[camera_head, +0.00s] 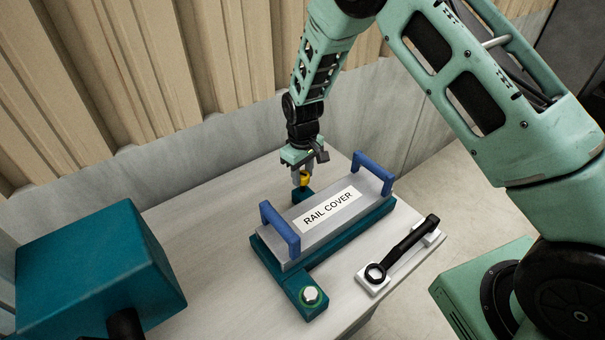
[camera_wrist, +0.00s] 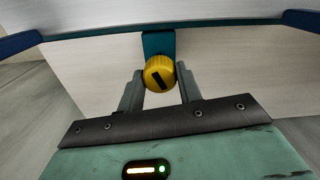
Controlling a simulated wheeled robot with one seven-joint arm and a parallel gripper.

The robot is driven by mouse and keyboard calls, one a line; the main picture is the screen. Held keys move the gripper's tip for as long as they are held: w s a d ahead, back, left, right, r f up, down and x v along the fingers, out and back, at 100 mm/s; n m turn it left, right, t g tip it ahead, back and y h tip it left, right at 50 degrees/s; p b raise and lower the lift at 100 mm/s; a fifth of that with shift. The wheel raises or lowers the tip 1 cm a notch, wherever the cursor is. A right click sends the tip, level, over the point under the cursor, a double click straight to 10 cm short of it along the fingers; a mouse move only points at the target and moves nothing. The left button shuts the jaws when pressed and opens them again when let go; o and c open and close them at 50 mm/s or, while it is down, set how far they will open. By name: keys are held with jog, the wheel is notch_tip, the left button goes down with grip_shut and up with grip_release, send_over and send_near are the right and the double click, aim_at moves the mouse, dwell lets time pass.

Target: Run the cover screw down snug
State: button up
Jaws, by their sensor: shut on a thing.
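The rail cover (camera_head: 330,212) is a grey plate with a "RAIL COVER" label and two blue handles, seated on a teal base (camera_head: 290,274). A yellow round knob (camera_head: 305,179), the cover screw as it appears, stands at the far end of the base. My gripper (camera_head: 302,172) points down there, shut on the yellow knob. In the wrist view the knob (camera_wrist: 159,73) sits between my two fingers (camera_wrist: 160,83), with a dark bar mark on its face. The screw's shank and its seat are hidden.
A black wrench (camera_head: 405,250) lies on a white holder (camera_head: 372,285) to the right. A hex bolt head (camera_head: 310,295) with a green ring sits on the near teal tab. A teal box (camera_head: 95,265) stands at left. The table (camera_head: 190,230) is clear left of the cover.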

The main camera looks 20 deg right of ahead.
jog(key=m+b, duration=0.1)
jog(key=m, duration=0.9)
jog(key=shift+r, duration=0.1)
jog(key=m, duration=0.5)
jog(key=shift+w, duration=0.1)
jog(key=m+p, duration=0.1)
jog(key=m, duration=0.4)
jog(key=shift+r+m, duration=0.1)
jog(key=shift+m, duration=0.3)
jog(key=m+p, duration=0.2)
jog(key=m, duration=0.3)
jog(key=shift+r, duration=0.1)
jog(key=m+p, duration=0.1)
jog(key=m, duration=0.4)
jog(key=shift+p, duration=0.35)
jog(key=m+p, duration=0.1)
jog(key=m, duration=0.4)
jog(key=shift+p, duration=0.4)
jog(key=m+p, duration=0.1)
jog(key=m, duration=0.3)
jog(key=shift+m, duration=0.3)
jog(key=shift+w+m, duration=0.1)
jog(key=shift+m, duration=0.2)
